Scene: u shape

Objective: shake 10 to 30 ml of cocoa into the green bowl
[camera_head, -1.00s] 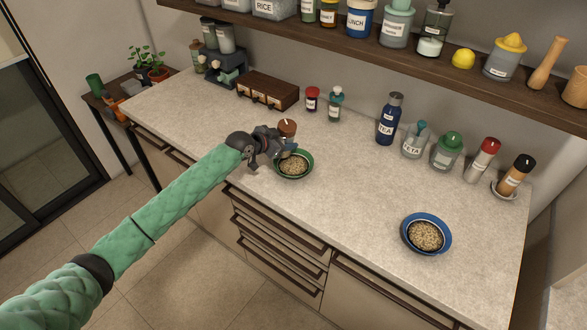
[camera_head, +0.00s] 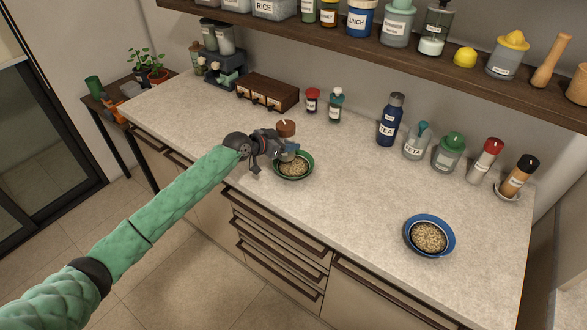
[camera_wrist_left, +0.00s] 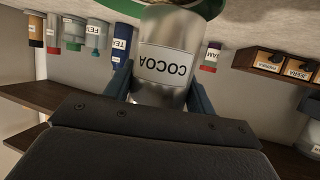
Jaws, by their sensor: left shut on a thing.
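My left gripper (camera_head: 284,149) is shut on the cocoa shaker (camera_head: 286,129), a clear jar with a brown cap. The shaker looks upright, at the back edge of the green bowl (camera_head: 307,168) and a little above it. In the left wrist view the cocoa shaker (camera_wrist_left: 163,65) stands between the blue fingers, its COCOA label upside down like the rest of that picture. The green bowl's rim (camera_wrist_left: 98,30) shows behind it. The bowl holds pale grainy food; I see no cocoa on it. My right gripper is not in view.
A blue bowl (camera_head: 411,235) of similar food stands at the right. The TEA bottle (camera_head: 390,120) and several jars line the wall. The counter's middle is clear.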

